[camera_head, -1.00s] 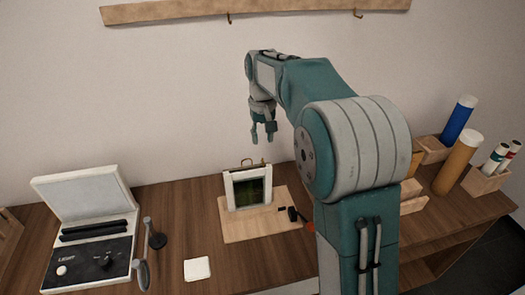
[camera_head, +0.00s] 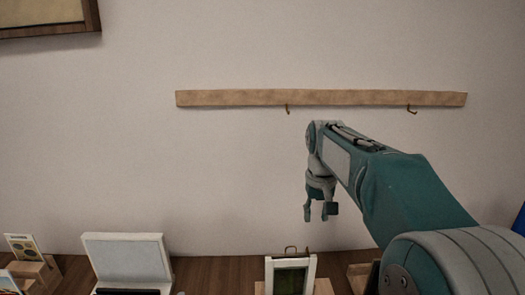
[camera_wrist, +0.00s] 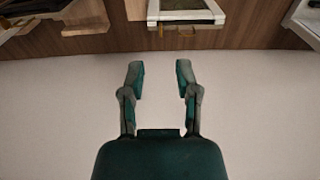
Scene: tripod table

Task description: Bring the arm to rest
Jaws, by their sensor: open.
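My gripper (camera_head: 320,215) hangs in the air in front of the wall, fingers pointing down, above the back of the table. In the wrist view my gripper (camera_wrist: 158,72) has its two fingers apart with nothing between them. My teal and grey arm reaches in from the lower right of the head view. A small white frame with a dark green panel (camera_head: 290,279) stands on the table below and slightly left of the gripper, apart from it. The frame's edge (camera_wrist: 184,16) also shows at the top of the wrist view.
A wooden rail (camera_head: 240,98) with brass hooks runs along the wall above the gripper. An open white case (camera_head: 128,258) stands at the lower left, beside a small card on a wooden stand (camera_head: 25,247). The wall space left of the gripper is clear.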

